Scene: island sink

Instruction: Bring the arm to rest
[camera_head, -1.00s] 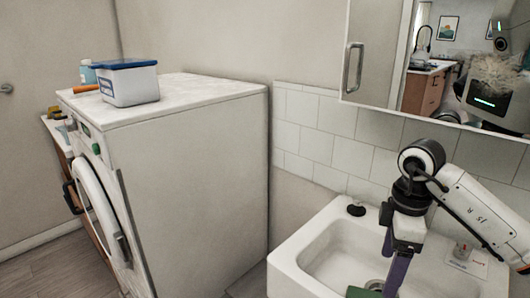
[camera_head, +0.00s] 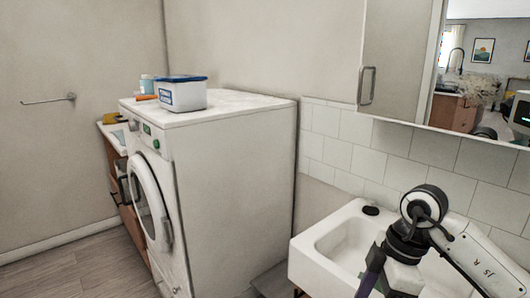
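My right arm comes in from the lower right, in front of the white sink (camera_head: 315,262). It bends at a black and white joint, then points down. Only part of my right gripper (camera_head: 372,274) shows at the bottom edge, with a dark purple piece at its lower left. Its fingertips are cut off, so I cannot tell whether it is open or shut, or whether it holds anything. My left arm and gripper are out of view.
A white washing machine (camera_head: 235,165) stands left of the sink, with a blue-lidded tub (camera_head: 183,97) on top. A mirror cabinet (camera_head: 400,65) hangs above the sink. A towel bar (camera_head: 48,100) is on the far left wall. The floor (camera_head: 75,270) at lower left is clear.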

